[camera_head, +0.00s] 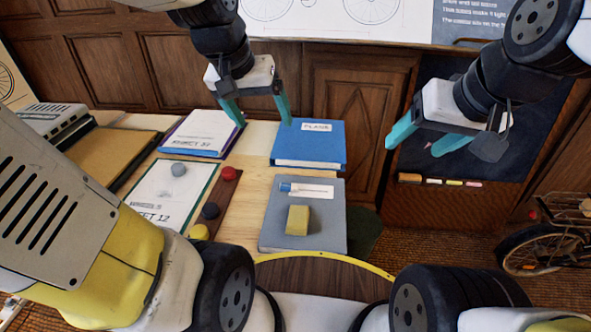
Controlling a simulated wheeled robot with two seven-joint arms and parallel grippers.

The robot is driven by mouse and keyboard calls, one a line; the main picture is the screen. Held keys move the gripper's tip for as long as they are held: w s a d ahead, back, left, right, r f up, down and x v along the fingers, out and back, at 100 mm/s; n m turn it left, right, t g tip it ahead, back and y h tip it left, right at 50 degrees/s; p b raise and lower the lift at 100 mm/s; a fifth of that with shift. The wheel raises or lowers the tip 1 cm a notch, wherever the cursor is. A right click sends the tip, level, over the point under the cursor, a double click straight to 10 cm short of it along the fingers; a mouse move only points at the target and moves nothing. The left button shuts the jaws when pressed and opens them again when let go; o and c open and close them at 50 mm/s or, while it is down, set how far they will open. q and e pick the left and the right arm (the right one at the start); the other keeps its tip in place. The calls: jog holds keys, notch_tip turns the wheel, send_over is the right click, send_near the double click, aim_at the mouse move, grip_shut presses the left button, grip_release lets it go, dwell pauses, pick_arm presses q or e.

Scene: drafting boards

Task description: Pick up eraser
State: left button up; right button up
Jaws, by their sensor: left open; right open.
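A yellow block that looks like the eraser (297,220) lies on a grey board or folder (325,236) at the front right of the table. A blue-and-white marker-like item (302,189) lies just behind it on the same grey board. My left gripper (264,117) is open and empty, above the back of the table by the blue binder, well behind the yellow block. My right gripper (412,142) is open and empty, to the right of the table in front of the dark board. Neither gripper touches anything.
A blue binder (309,145) lies behind the grey board. Round magnets, including a red one (229,173), sit left of it near a green-edged sheet (165,200). A purple-edged pad (202,133) lies further back. A dark board (470,135) with a chalk ledge stands at right.

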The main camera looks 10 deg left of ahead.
pick_arm(q)
jog(key=w+f+g, duration=0.2)
jog(key=w+f, duration=0.4)
jog(key=w, duration=0.3)
jog(key=g+y, duration=0.2)
jog(key=g, duration=0.1)
send_over(290, 185)
jog(key=f, duration=1.8)
jog(key=shift+w+f, duration=0.3)
jog(key=shift+f, duration=0.05)
jog(key=f, duration=0.8)
jog(key=shift+s+a+f, duration=0.15)
jog(key=shift+s, duration=0.1)
jog(key=c, duration=1.6)
jog(key=shift+o, duration=0.2)
